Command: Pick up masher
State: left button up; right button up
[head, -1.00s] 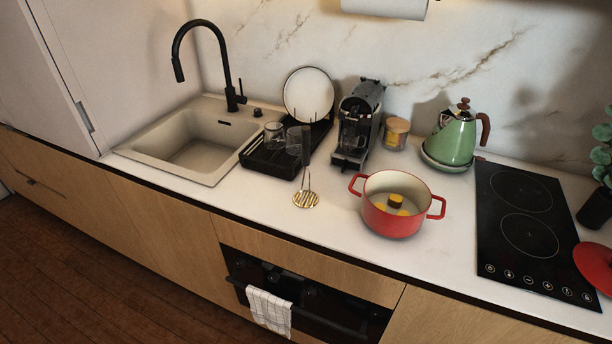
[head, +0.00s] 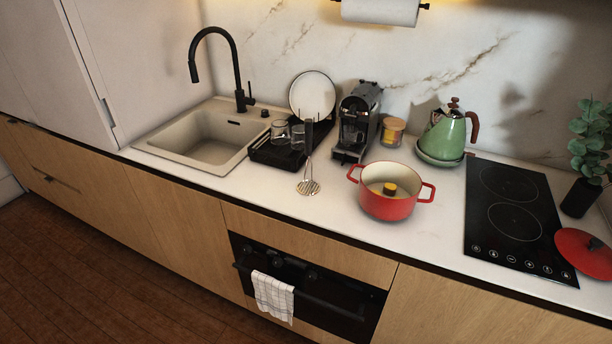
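The masher (head: 308,187) is on the white counter, with a round slotted metal head toward the front edge. Its dark handle (head: 309,136) points up and back, in front of the dish rack. I cannot tell whether the handle leans on the rack. Neither of my grippers is in the head view.
The black dish rack (head: 272,155) holds glasses and a plate. A coffee machine (head: 357,122) stands behind. The sink (head: 193,151) is left, the cooktop (head: 514,216) right. Counter around the masher head is clear.

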aim_at(309, 122)
jog(key=u, duration=0.9)
jog(key=i, duration=0.45)
